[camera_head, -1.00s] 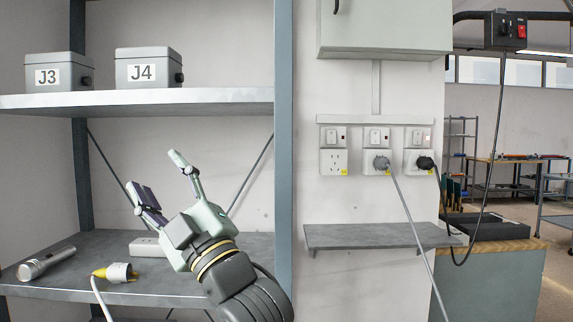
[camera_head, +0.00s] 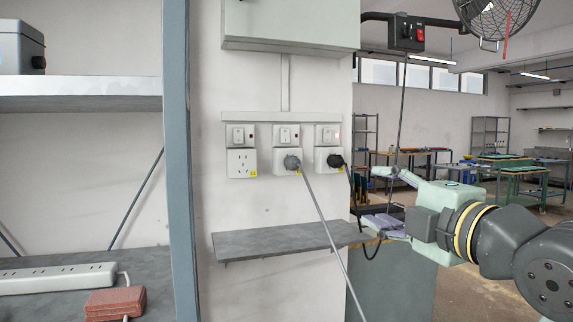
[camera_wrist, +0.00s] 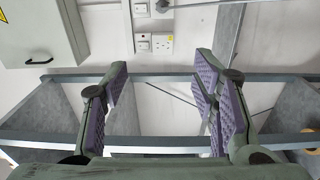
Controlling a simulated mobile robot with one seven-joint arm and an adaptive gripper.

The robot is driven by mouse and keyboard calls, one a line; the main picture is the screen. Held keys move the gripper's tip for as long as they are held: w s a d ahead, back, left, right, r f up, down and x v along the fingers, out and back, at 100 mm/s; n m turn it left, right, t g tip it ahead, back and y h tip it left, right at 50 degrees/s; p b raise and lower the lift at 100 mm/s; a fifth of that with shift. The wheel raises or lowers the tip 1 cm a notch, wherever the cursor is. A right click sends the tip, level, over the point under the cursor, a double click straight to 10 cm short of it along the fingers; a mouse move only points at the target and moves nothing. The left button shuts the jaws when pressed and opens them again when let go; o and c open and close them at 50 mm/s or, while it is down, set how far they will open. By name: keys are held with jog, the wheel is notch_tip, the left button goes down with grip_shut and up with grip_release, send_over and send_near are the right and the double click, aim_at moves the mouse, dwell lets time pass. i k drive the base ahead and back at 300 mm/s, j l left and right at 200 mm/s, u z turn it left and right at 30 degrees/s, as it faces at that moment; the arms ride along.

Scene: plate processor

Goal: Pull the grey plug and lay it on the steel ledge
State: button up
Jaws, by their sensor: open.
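The grey plug (camera_head: 292,162) sits in the middle of three wall sockets, and its grey cable runs down to the right past the steel ledge. The steel ledge (camera_head: 285,241) is a bare shelf on the wall below the sockets. My gripper (camera_head: 378,196) is open and empty, right of the sockets and the ledge in the head view, its fingers pointing left. In the wrist view my gripper (camera_wrist: 160,75) shows both purple-padded fingers apart with nothing between them. Wall sockets (camera_wrist: 155,43) show at the top there.
A black plug (camera_head: 335,160) fills the right socket; the left socket (camera_head: 241,163) is empty. A grey shelf post (camera_head: 178,150) stands left of the sockets. A power strip (camera_head: 60,279) and a reddish block (camera_head: 115,303) lie on the lower shelf. A hanging switch box (camera_head: 406,33) is above right.

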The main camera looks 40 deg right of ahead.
aim_at(290, 162)
jog(key=i+l, duration=0.2)
jog(key=i, duration=0.2)
jog(key=i+l, duration=0.2)
jog(key=i, duration=0.2)
jog(key=i+l, duration=0.15)
jog(key=i, duration=0.25)
